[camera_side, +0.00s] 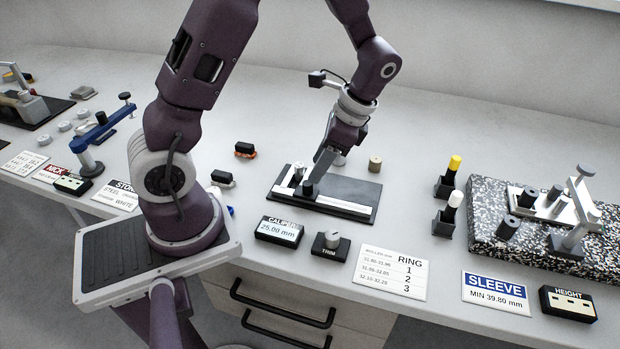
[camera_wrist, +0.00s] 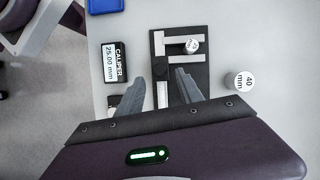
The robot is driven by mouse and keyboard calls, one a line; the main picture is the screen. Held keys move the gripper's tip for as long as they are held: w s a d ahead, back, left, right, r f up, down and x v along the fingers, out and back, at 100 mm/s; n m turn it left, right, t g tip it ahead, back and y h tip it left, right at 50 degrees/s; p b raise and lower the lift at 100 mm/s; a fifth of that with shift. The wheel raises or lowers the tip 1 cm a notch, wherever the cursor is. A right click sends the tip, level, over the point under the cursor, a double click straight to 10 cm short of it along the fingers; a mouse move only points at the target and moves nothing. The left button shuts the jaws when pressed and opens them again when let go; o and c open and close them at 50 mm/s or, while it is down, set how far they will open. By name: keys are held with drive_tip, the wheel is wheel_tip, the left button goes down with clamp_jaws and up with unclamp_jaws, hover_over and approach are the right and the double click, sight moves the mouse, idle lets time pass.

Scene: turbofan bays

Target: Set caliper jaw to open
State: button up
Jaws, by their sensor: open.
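The caliper lies on a dark pad (camera_side: 350,190). Its pale beam (camera_side: 345,207) runs along the pad, and in the wrist view its two jaws (camera_wrist: 182,32) point right. A small labelled cylinder (camera_wrist: 192,46) stands by the jaws; whether they touch it is unclear. A dark knob (camera_wrist: 160,68) sits on the caliper's sliding part and also shows in the side view (camera_side: 307,188). My gripper (camera_wrist: 158,80) is open, with one finger on each side of the knob in the wrist view. Contact cannot be told. The caliper display (camera_side: 280,230) reads 25.00 mm.
A TRIM knob (camera_side: 332,240) stands in front of the pad. A cylinder marked 40 mm (camera_wrist: 243,81) stands right of the pad in the wrist view. A brown cylinder (camera_side: 375,163) is behind the pad. A speckled granite plate (camera_side: 480,215) with a height gauge is at right.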

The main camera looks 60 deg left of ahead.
sight(308, 183)
drive_tip(key=x, duration=0.5)
drive_tip(key=shift+s+f, duration=0.1)
drive_tip(key=shift+f, duration=0.05)
drive_tip(key=shift+c, duration=0.2)
clamp_jaws()
idle(0.9)
